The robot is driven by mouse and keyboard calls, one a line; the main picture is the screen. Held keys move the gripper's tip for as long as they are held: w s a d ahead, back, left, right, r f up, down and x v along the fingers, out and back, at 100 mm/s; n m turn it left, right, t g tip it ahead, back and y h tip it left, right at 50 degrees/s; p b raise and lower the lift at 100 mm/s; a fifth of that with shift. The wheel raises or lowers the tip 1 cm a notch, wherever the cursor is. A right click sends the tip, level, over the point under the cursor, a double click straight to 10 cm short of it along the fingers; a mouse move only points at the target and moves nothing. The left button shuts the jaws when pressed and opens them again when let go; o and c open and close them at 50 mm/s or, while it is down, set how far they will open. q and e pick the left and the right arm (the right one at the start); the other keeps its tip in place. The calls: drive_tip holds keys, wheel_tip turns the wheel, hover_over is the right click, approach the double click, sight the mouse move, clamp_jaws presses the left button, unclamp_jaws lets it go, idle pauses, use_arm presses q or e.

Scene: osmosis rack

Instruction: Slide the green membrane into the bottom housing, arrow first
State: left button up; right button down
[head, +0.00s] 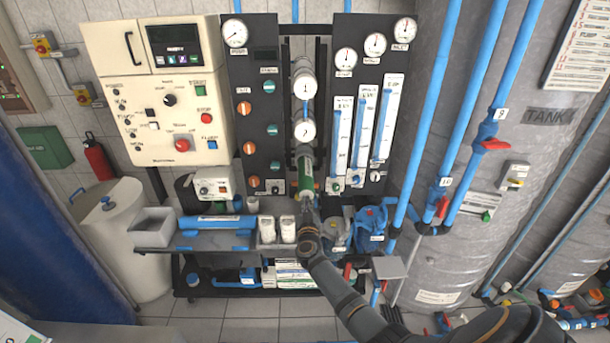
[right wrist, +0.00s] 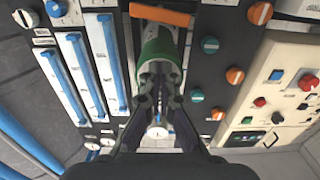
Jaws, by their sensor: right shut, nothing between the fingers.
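The green membrane (head: 305,184) shows as a short green band at the lower end of the upright column of housings in the middle of the rack. In the right wrist view its green band (right wrist: 160,48) lies just ahead of my fingers, with a pale end facing them. My right gripper (head: 306,201) is at this lower end, in line with the column. Its fingers (right wrist: 158,84) are shut with nothing between them, at or very near the pale end; I cannot tell if they touch. The bottom housing (head: 304,151) hides the rest. No arrow is readable. My left gripper is not in view.
Gauges and blue flow tubes (head: 362,130) flank the column on the right, a panel of coloured knobs (head: 245,110) on the left. A bench below holds a blue cylinder (head: 212,222) and white cups (head: 288,229). Blue pipes (head: 455,110) and a grey tank (head: 520,150) stand at right.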

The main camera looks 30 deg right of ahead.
sight(306, 194)
drive_tip(key=shift+b+x, duration=1.15)
drive_tip(key=shift+x, duration=1.4)
drive_tip(key=shift+b+x, duration=0.9)
drive_tip(key=shift+x, duration=0.4)
drive_tip(key=shift+b+x, duration=1.2)
drive_tip(key=shift+x, duration=0.2)
drive_tip(key=shift+b+x, duration=1.15)
drive_tip(key=shift+b, duration=0.15)
drive_tip(key=shift+b+x, duration=1.35)
drive_tip(key=shift+b, duration=0.65)
drive_tip(key=shift+s+r+p, duration=0.1)
drive_tip(key=shift+p, duration=0.35)
drive_tip(key=p+v, duration=0.6)
drive_tip(key=p, duration=0.4)
drive_tip(key=shift+s+a+r, duration=0.1)
drive_tip(key=shift+s+a, duration=0.15)
drive_tip(key=shift+s, duration=0.1)
drive_tip(key=shift+s+a+p, duration=0.25)
drive_tip(key=shift+s+p, duration=0.2)
drive_tip(key=shift+f, duration=0.2)
